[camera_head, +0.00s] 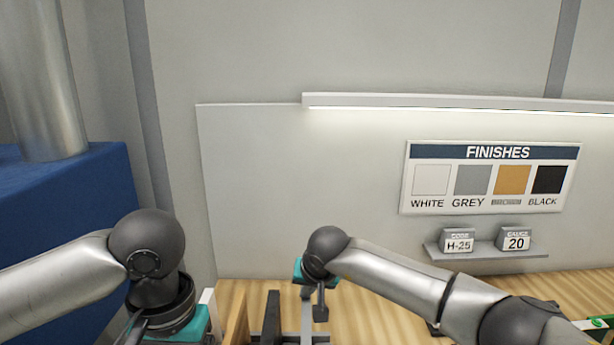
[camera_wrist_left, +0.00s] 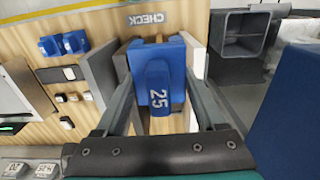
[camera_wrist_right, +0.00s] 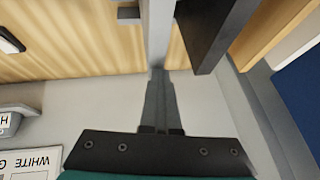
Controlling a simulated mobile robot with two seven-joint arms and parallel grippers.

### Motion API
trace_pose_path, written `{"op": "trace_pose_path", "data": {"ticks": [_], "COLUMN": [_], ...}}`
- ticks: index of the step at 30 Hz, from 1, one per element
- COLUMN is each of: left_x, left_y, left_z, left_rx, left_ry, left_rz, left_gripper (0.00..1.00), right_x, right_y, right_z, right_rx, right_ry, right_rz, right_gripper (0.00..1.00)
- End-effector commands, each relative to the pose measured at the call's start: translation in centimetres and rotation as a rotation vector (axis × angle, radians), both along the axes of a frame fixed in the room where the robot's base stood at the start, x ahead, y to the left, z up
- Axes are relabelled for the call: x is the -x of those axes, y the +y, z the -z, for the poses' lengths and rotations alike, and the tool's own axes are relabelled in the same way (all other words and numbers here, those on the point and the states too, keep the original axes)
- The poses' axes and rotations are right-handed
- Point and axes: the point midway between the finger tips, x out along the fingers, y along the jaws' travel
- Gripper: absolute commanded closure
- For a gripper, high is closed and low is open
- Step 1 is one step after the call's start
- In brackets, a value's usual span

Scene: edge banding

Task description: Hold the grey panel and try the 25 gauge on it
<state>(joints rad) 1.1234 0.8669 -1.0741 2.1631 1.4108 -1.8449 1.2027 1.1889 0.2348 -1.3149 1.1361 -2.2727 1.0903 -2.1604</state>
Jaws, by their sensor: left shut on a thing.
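The blue gauge (camera_wrist_left: 159,85), marked 25, sits between the fingers of my left gripper (camera_wrist_left: 162,84), which is shut on it. In the head view that gripper is cut off at the lower edge. A grey upright panel (camera_wrist_left: 99,72) stands beside the gauge in the left wrist view. My right gripper (camera_wrist_right: 158,72) has its fingers close together, with its tips at a light grey upright strip (camera_wrist_right: 158,35). I cannot tell whether the strip is between them.
A dark panel (camera_wrist_right: 212,35) stands close beside the right fingers. A CHECK label (camera_wrist_left: 145,18) lies beyond the gauge. Blue blocks (camera_wrist_left: 64,44) rest on the wooden bench. On the wall hang a FINISHES board (camera_head: 491,178) and a shelf with cards H-25 (camera_head: 458,241) and 20 (camera_head: 516,240).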

Motion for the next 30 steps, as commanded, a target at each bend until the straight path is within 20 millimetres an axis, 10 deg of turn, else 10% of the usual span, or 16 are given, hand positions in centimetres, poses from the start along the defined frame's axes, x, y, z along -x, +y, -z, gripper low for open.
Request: {"op": "trace_pose_path", "data": {"ticks": [11,30], "left_x": [0.0,0.0], "left_y": [0.0,0.0], "left_z": [-0.3,-2.7], "left_rx": [0.0,0.0], "left_ry": [-0.001,-0.001], "left_rz": [0.0,0.0], "left_gripper": [0.91,0.91], "right_x": [0.4,0.2], "right_y": [-0.2,-0.1], "right_z": [0.4,-5.2], "right_rx": [0.008,0.003], "right_ry": [0.018,0.006], "right_rz": [0.002,0.001], "right_gripper": [1.0,1.0]}}
